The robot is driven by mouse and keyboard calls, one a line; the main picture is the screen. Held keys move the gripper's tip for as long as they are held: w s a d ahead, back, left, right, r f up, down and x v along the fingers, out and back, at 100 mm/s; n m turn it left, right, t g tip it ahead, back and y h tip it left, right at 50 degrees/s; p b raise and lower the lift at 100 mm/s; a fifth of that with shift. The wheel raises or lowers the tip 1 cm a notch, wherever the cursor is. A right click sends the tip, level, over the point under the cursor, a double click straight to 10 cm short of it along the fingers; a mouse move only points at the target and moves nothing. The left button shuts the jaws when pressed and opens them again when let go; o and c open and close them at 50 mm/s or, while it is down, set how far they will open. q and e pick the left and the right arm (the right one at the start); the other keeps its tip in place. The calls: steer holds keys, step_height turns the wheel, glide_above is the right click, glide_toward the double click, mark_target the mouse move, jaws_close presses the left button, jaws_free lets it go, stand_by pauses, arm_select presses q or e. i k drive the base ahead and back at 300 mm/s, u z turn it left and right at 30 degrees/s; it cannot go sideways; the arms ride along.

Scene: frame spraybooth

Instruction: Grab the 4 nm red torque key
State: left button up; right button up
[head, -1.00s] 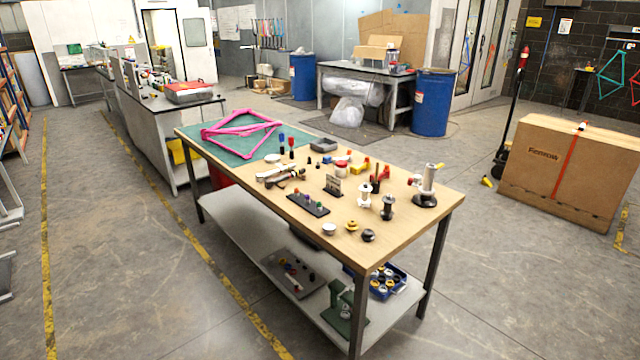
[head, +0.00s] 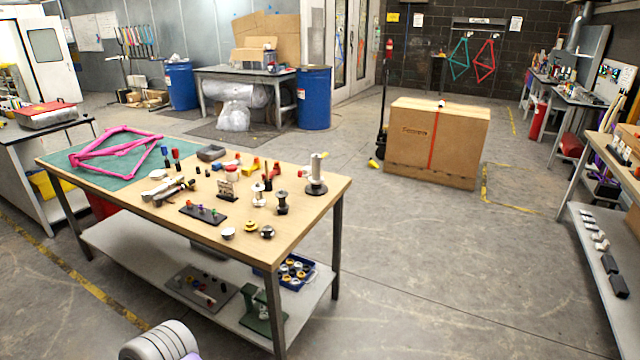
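A wooden-topped workbench (head: 318,190) stands left of centre. A dark holder (head: 190,207) near its front edge carries several small coloured pieces, among them a green one, a reddish one and a purple one. They may be torque keys, but they are too small for me to read any marking or be sure which is the 4 nm red one. Other red items on the bench are a red-handled tool (head: 175,154) standing beside a blue one and a red piece (head: 268,174) near the middle. Neither gripper is in view. A grey ribbed part of my arm shows at the bottom left.
A pink frame (head: 118,148) lies on a green mat (head: 75,172) at the bench's left. A cardboard box (head: 436,140) stands on the floor behind right. Shelving (head: 605,255) lines the right edge. The floor between bench and shelving is clear.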

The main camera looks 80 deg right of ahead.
mark_target(175, 151)
steer(key=z, duration=1.95)
steer(key=i, duration=1.65)
